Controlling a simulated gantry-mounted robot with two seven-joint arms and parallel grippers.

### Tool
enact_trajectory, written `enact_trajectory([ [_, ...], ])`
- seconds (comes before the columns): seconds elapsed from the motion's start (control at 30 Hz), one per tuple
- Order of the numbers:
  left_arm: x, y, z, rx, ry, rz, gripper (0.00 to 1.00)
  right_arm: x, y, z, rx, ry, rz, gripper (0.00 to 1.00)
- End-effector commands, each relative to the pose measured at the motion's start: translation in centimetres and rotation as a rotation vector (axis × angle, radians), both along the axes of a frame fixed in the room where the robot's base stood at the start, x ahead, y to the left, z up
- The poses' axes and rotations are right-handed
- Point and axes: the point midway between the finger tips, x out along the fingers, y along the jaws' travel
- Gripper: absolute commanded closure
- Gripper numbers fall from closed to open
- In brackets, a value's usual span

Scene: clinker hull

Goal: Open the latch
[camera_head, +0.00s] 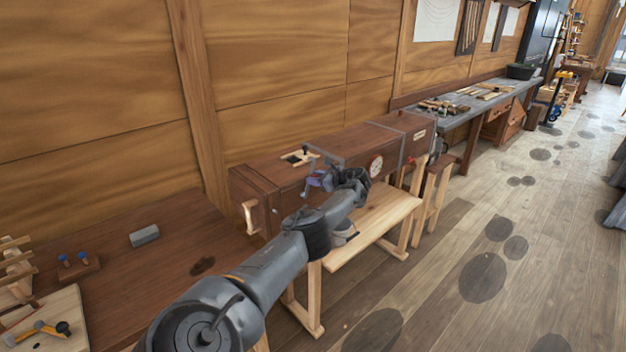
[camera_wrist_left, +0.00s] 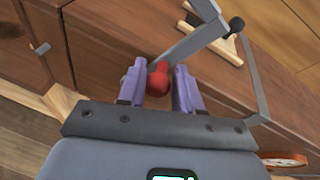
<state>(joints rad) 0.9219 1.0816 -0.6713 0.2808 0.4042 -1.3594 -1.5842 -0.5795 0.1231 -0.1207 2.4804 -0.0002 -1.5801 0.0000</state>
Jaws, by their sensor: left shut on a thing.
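The latch shows in the left wrist view as a grey metal bar (camera_wrist_left: 186,44) with a red knob (camera_wrist_left: 158,80) at its lower end, against a long brown wooden box (camera_head: 287,183). My left gripper (camera_head: 318,180) is at the front face of this box in the head view. In the left wrist view its two purple fingers (camera_wrist_left: 160,86) are on either side of the red knob and shut on it. The gripper and arm hide the latch in the head view. My right gripper is not in view.
A round dial (camera_head: 375,166) sits on the box front, right of my gripper. A pale wooden handle (camera_head: 250,217) sticks out at the left end. A light wooden bench (camera_head: 375,224) stands below in front. A brown table (camera_head: 115,245) is at left. Floor to the right is open.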

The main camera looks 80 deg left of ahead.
Motion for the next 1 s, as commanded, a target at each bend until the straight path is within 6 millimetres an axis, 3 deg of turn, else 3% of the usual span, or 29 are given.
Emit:
enact_trajectory([
  [0.4, 0.0, 0.0, 0.0, 0.0, 0.002, 0.002, 1.0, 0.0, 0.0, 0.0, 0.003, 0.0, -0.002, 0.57],
  [0.43, 0.0, 0.0, 0.0, 0.0, 0.002, 0.002, 0.61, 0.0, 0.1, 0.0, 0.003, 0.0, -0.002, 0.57],
  [0.53, 0.0, 0.0, 0.0, -0.001, 0.003, 0.002, 0.47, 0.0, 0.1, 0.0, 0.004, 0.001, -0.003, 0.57],
  [0.83, 0.1, -0.1, 0.1, -0.002, 0.004, 0.0, 0.47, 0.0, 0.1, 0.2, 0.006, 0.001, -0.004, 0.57],
  [1.0, 1.0, -1.0, 0.8, -0.001, 0.006, -0.001, 0.47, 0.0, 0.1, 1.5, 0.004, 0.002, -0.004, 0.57],
])
